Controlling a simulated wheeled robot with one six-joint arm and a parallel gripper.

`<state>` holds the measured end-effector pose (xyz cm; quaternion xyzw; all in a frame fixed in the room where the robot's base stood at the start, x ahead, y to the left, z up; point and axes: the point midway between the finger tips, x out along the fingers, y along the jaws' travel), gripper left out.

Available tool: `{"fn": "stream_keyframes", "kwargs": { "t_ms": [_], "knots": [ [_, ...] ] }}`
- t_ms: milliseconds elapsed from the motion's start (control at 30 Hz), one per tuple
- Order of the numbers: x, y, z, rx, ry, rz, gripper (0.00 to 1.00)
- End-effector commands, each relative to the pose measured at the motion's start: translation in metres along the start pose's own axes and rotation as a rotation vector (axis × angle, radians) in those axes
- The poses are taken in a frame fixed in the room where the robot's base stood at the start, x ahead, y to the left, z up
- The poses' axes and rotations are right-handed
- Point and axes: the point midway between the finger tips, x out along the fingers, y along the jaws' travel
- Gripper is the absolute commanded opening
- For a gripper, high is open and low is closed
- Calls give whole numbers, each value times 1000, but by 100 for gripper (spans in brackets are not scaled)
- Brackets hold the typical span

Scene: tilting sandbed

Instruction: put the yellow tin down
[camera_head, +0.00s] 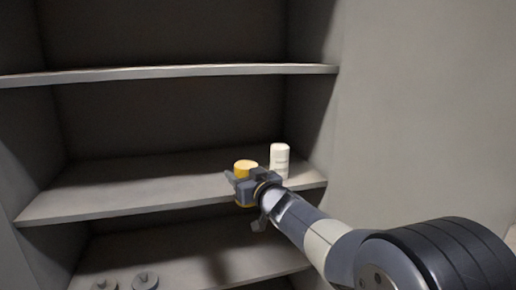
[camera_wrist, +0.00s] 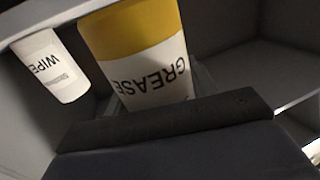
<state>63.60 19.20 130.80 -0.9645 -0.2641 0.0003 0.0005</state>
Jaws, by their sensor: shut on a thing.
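The yellow tin (camera_head: 245,166) is in my gripper (camera_head: 243,186) at the front edge of the middle shelf (camera_head: 130,207). In the wrist view the yellow tin (camera_wrist: 143,60) has a yellow band and a white label reading "GREASE". My gripper is shut on it; the fingers are mostly hidden in the wrist view. The tin's base is largely hidden, so I cannot tell whether it touches the shelf.
A white "WIPE" canister (camera_head: 279,160) stands on the middle shelf just right of the tin; it also shows in the wrist view (camera_wrist: 50,68). An upper shelf (camera_head: 170,72) runs above. The middle shelf's left part is clear. Small grey knobbed objects (camera_head: 145,281) sit on the lower shelf.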

Motion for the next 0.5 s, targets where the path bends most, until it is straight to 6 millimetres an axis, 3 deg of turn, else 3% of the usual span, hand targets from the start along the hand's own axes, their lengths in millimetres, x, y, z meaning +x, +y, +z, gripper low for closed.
{"fn": "stream_keyframes", "kwargs": {
  "t_ms": [267, 367, 500],
  "knots": [
    [-5, 10, 115, 7, -9, -53, 20],
    [-18, 19, 159, 8, -11, -35, 20],
    [-49, 41, 224, 9, -14, 55, 20]
  ]
}}
